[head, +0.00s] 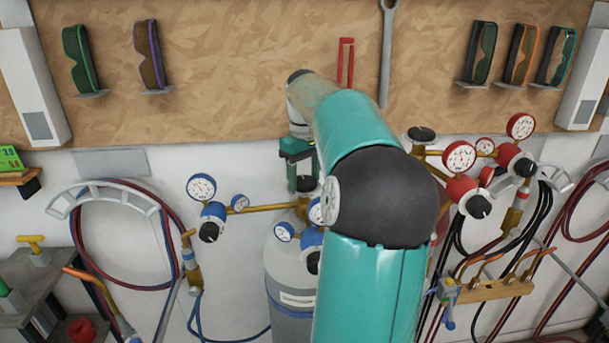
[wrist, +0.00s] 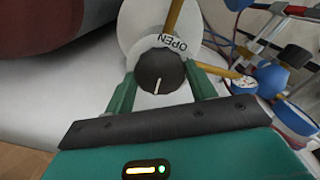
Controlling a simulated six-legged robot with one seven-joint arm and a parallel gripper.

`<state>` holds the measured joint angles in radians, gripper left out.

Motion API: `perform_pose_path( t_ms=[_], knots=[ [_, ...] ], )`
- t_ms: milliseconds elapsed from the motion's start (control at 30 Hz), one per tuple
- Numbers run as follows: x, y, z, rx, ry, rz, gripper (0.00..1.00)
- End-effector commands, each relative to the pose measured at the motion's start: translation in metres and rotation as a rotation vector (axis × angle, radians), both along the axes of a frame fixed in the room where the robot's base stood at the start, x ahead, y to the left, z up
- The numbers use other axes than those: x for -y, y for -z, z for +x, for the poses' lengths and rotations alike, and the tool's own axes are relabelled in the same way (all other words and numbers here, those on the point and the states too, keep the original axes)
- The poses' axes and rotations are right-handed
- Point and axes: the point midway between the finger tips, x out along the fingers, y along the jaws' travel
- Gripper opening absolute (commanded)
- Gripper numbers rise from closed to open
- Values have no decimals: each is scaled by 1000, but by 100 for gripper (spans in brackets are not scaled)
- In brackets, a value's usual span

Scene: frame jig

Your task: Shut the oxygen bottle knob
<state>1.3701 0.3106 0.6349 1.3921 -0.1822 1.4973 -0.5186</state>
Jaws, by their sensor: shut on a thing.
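The oxygen bottle knob (wrist: 160,70) is black and round, with a white line on its face. It sits in front of a white disc (wrist: 135,22) marked OPEN. My gripper (wrist: 161,72) is shut on the knob, with one green finger on each side of it. In the head view my gripper (head: 303,166) reaches down onto the knob (head: 306,184) from above. The grey oxygen bottle (head: 290,288) stands below it, partly hidden by my teal arm.
Blue-rimmed gauges (head: 202,187) and a blue regulator (head: 212,222) are left of the bottle. Red gauges (head: 459,157) and another black knob (head: 421,133) are to the right. Hoses hang on the wall, and a brass torch rack (head: 490,291) is at lower right.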

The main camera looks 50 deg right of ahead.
Motion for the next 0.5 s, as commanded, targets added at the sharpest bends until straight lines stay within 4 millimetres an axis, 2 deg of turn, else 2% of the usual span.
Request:
perform_pose_path(
  t_ms=[200, 500],
  knots=[
    [-1, 0, 0, -2, 143, 0, 33],
    [0, 0, 0, -1, 170, 0, 33]
  ],
)
